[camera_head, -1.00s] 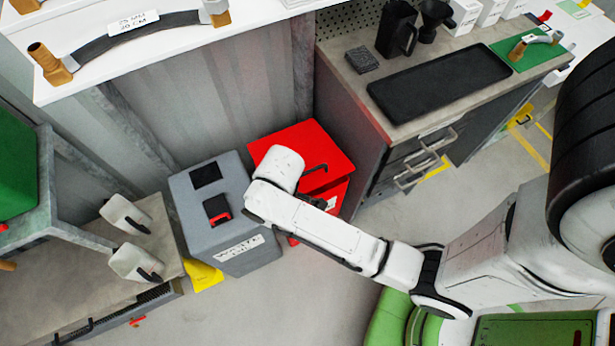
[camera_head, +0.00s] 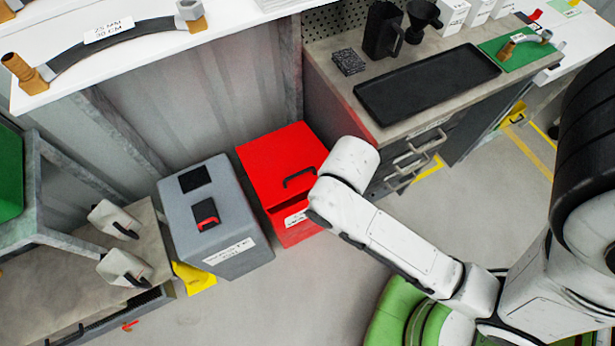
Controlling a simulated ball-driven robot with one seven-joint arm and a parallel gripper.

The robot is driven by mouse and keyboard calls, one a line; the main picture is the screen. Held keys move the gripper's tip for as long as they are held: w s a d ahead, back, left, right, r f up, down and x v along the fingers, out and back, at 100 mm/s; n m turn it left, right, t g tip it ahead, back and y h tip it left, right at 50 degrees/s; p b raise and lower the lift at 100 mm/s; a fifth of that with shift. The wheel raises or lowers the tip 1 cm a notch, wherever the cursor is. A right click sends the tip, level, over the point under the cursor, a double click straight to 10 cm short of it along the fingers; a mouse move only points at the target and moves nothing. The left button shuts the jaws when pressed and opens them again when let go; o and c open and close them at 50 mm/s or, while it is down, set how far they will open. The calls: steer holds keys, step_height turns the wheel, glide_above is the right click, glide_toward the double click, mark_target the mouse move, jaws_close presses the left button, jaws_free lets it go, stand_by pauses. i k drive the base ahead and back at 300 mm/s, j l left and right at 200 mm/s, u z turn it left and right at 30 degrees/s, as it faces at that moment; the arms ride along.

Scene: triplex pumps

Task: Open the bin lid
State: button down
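A red bin (camera_head: 284,222) stands on the floor against the metal wall. Its red lid (camera_head: 270,160) looks shut and carries a black handle (camera_head: 299,178). A grey bin (camera_head: 235,215) with a white label stands close to its left. Its top looks shut and has a black and red latch (camera_head: 206,214). My white arm reaches in from the lower right. Its end link is over the right edge of the red bin, close to the handle in the picture. My gripper's fingers are hidden behind that link.
A workbench (camera_head: 352,98) with drawers and bar handles (camera_head: 415,150) stands right of the red bin. A black tray (camera_head: 428,82) lies on it. A low table (camera_head: 60,280) is at the left. The floor in front of the bins (camera_head: 290,300) is clear.

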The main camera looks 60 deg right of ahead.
mark_target(281, 164)
steer(key=k+l+z, duration=0.5)
steer(key=k+l, duration=0.2)
